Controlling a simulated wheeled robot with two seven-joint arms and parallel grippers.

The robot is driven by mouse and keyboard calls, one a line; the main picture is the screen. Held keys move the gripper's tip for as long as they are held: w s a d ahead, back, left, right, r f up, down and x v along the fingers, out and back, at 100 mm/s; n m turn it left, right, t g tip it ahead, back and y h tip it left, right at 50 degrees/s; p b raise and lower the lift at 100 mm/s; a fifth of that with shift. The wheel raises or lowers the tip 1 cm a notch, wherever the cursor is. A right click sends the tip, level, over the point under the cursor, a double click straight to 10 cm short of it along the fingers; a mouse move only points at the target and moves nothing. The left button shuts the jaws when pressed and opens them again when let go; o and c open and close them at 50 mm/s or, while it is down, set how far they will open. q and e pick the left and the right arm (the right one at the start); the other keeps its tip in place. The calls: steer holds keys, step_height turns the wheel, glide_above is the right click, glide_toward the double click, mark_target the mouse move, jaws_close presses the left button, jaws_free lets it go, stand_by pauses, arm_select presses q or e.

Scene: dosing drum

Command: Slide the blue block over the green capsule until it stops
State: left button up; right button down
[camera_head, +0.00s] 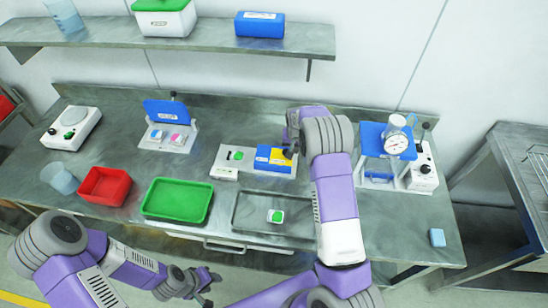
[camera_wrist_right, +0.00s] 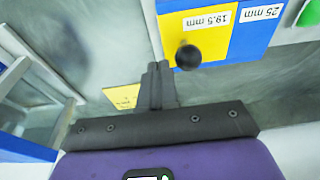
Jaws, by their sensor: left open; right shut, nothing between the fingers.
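The blue block (camera_head: 263,154), labelled 25 mm in the right wrist view (camera_wrist_right: 262,30), sits on a white base beside a yellow block (camera_head: 279,156) labelled 19.5 mm (camera_wrist_right: 203,30). The green capsule (camera_head: 238,155) lies left of the blue block on the same base, uncovered and apart from it. A green piece shows at the right wrist view's corner (camera_wrist_right: 311,13). My right gripper (camera_wrist_right: 158,68) is shut and empty, beside a black knob (camera_wrist_right: 188,57) by the yellow block. My left gripper (camera_head: 206,283) is open and empty before the table's front edge.
A grey tray (camera_head: 240,226) holding a white piece with a green top (camera_head: 275,216) lies in front. A green tray (camera_head: 177,222) and red bin (camera_head: 103,187) stand to the left. A blue-topped gauge stand (camera_head: 372,139) is close right of my right arm.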

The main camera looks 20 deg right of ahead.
mark_target(267, 154)
steer(key=shift+f+b, duration=1.35)
steer(key=shift+f, duration=0.45)
steer(key=shift+a, duration=0.1)
steer(key=shift+w+a+b, duration=0.25)
steer(key=shift+w+a, duration=0.85)
steer(key=shift+a, duration=0.65)
steer(key=shift+w+a+b, duration=0.25)
steer(key=shift+w+a, duration=0.85)
steer(key=shift+a, duration=0.65)
steer(key=shift+w+a+b, duration=0.25)
steer(key=shift+w+a, duration=0.85)
steer(key=shift+a, duration=0.65)
steer(key=shift+s+d, duration=0.4)
steer(key=shift+d, duration=0.2)
step_height(267, 154, up, 8)
steer(key=p, duration=0.4)
